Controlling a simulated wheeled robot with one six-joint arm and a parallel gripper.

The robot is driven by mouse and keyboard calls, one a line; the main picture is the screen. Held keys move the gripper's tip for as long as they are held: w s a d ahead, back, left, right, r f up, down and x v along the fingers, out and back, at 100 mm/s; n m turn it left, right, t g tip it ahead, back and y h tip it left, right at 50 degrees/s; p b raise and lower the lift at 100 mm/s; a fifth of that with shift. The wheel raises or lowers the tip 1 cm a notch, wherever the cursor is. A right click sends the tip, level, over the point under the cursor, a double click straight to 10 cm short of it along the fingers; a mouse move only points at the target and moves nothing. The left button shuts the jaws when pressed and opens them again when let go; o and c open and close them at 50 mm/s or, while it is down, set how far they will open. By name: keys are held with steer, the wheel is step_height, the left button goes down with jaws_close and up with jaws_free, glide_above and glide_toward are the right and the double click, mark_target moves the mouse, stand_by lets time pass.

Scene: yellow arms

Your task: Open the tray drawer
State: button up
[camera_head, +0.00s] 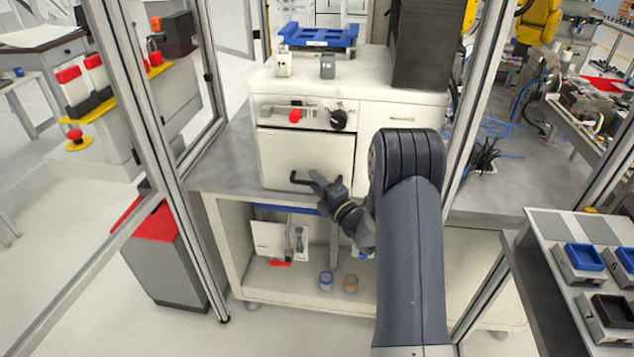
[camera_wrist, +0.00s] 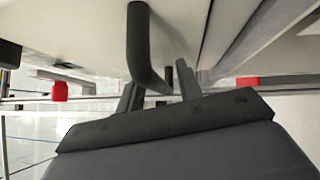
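The tray drawer is the white front panel (camera_head: 305,157) of the machine on the bench; it looks flush with the housing. Its black bar handle (camera_head: 300,180) sticks out near the bottom of the panel. My gripper (camera_head: 318,181) is at the right end of this handle, with its fingers apart. In the wrist view the dark handle (camera_wrist: 140,45) comes down and bends between my two fingers (camera_wrist: 158,90). I cannot tell whether either finger touches it.
A knob panel (camera_head: 305,114) with a red and a black knob is above the drawer. A blue tray (camera_head: 318,36) lies on top of the machine. Metal frame posts (camera_head: 172,130) stand left and right. The bench top (camera_head: 222,165) left of the drawer is clear.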

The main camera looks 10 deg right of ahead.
steer(key=shift+c, duration=0.4)
jaws_close()
steer(key=shift+s+f, duration=0.1)
